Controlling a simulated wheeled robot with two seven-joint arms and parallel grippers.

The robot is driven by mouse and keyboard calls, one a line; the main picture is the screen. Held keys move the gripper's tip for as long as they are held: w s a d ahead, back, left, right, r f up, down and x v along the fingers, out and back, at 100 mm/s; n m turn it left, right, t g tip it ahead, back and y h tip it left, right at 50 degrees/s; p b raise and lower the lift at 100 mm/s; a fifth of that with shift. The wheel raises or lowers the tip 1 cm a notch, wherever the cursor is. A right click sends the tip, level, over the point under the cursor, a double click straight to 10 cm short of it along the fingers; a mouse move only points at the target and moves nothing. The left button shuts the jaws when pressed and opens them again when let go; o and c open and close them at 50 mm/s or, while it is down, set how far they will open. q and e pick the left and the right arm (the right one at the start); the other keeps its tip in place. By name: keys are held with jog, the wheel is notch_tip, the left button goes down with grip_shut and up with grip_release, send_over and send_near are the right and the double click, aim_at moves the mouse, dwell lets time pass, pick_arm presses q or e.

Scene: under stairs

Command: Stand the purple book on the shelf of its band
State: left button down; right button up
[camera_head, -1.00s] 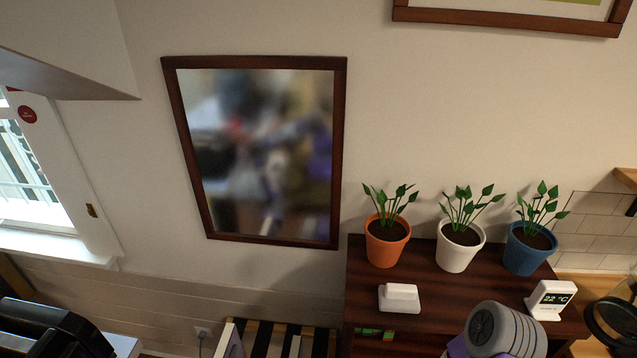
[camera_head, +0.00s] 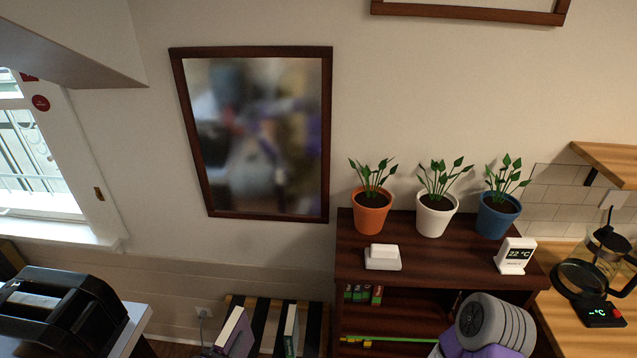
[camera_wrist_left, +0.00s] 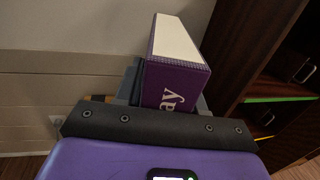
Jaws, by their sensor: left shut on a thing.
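The purple book (camera_wrist_left: 178,85), with a white page block and white letters on its spine, is between the fingers of my left gripper (camera_wrist_left: 167,95) in the left wrist view. The gripper is shut on it. In the head view a purple book (camera_head: 238,335), which looks like the same one, shows at the bottom by the striped bench (camera_head: 262,318); I cannot tell whether it touches the bench. My left fingers do not show clearly there. The dark bookcase (camera_head: 345,265) stands to the right, with a green strip (camera_head: 400,341) on one shelf edge. No purple band shows. My right gripper is not in view.
Several small green and red books (camera_head: 362,294) stand in the bookcase. Its top holds three potted plants, a white box (camera_head: 382,258) and a thermometer display (camera_head: 515,256). A green-and-white book (camera_head: 291,332) is by the bench. A black machine (camera_head: 65,308) sits at left.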

pick_arm(q)
jog(key=s+d+r+m+g+h, duration=0.1)
jog(key=s+d+r+m+h, duration=0.1)
jog(key=d+r, duration=0.5)
notch_tip(320, 180, up, 2)
jog(key=shift+s+r+g+h, duration=0.2)
jog(key=shift+s+g+h, duration=0.35)
jog(key=shift+s, duration=0.7)
